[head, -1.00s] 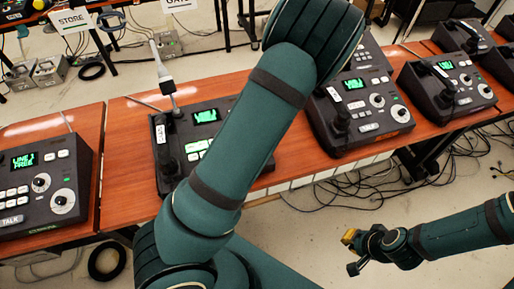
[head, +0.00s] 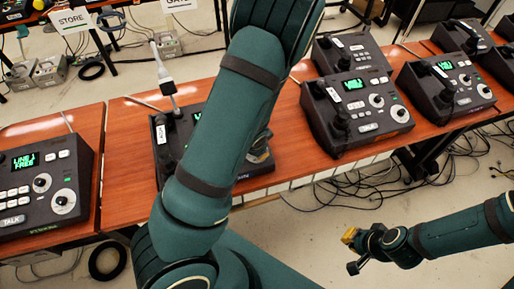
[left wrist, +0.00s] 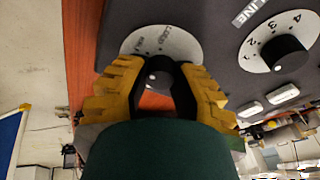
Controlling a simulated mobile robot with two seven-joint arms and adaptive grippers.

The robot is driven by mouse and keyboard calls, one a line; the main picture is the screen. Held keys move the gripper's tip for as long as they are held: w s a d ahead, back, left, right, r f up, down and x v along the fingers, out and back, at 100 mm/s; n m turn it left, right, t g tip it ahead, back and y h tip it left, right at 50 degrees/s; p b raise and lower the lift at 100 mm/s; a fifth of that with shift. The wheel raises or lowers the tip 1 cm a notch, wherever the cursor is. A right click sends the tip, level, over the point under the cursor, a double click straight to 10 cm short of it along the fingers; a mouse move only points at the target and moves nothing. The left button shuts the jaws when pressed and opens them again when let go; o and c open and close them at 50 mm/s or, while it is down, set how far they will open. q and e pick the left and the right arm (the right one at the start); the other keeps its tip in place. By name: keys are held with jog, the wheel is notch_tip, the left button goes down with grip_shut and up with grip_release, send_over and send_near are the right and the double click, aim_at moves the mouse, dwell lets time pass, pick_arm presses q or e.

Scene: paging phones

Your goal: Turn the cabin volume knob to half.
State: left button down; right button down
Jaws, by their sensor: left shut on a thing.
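In the left wrist view, my left gripper (left wrist: 160,68) has its yellow fingers on both sides of a dark knob (left wrist: 158,79), shut on it. The knob sits on a round white dial (left wrist: 170,40) near the edge of a dark phone unit. The dial's lettering is too blurred to read, and the fingers hide much of the knob. In the head view, my left arm covers most of this phone (head: 167,150), and only a bit of the gripper shows (head: 262,137). My right gripper (head: 352,252) is open and empty, low at the right, away from the phones.
A second dial (left wrist: 281,48) with numbers sits beside the held one. Another phone (head: 45,185) stands at the left, and several more (head: 360,115) stand along the wooden table (head: 125,190) to the right. Cables (head: 345,188) lie on the floor.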

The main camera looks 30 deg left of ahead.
pick_arm(q)
jog(key=shift+m, duration=0.7)
jog(key=c, duration=0.7)
grip_release()
jog(key=shift+c, duration=0.2)
jog(key=v, duration=1.2)
jog(key=shift+a, duration=0.15)
